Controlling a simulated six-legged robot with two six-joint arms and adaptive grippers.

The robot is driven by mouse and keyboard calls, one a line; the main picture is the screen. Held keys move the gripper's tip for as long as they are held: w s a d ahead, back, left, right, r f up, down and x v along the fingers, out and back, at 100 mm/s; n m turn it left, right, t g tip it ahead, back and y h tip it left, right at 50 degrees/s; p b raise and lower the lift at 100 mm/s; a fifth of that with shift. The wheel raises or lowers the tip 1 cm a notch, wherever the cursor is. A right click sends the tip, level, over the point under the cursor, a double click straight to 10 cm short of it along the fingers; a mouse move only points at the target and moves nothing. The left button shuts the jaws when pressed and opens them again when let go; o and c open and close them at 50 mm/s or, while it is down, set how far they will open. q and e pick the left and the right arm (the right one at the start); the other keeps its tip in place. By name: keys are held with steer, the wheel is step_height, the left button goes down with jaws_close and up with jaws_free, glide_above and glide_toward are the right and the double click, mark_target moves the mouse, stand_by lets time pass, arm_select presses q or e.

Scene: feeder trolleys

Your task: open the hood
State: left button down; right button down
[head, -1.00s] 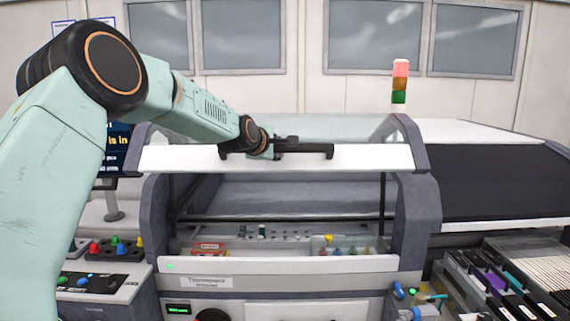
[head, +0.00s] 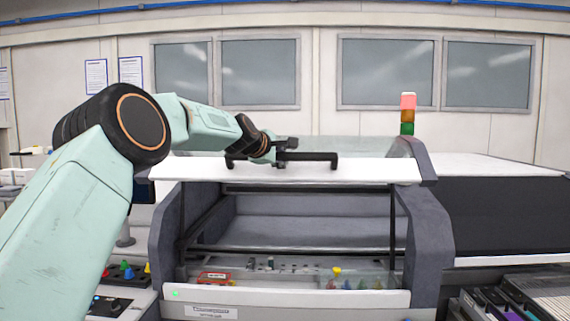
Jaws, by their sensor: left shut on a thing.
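The hood (head: 380,171) is a white-fronted cover with a clear top on a grey machine in the middle of the head view. It stands raised, and the machine's inside shows below its front edge. A black bar handle (head: 318,160) runs along the hood's front. My left gripper (head: 284,154) is shut on the handle near its middle, with the arm coming in from the left. The fingertips are small and partly hidden against the dark handle. My right gripper is not in view.
A red, orange and green signal tower (head: 407,114) stands behind the hood at the right. A control panel with coloured buttons (head: 126,272) is at the lower left. Feeders (head: 515,298) sit at the lower right. A dark machine section (head: 500,217) adjoins on the right.

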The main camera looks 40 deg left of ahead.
arm_select(q)
steer(key=shift+r, duration=0.15)
steer(key=c, duration=1.6)
jaws_free()
steer(key=o, duration=0.5)
steer(key=shift+s+d+r, duration=0.15)
steer(key=shift+s+r, duration=0.2)
steer(key=shift+s, duration=0.3)
steer(key=shift+w+f, duration=0.25)
steer(key=shift+v, duration=5.95)
steer(key=shift+s+r, duration=0.15)
steer(key=shift+s, duration=0.05)
steer(key=shift+c, duration=0.3)
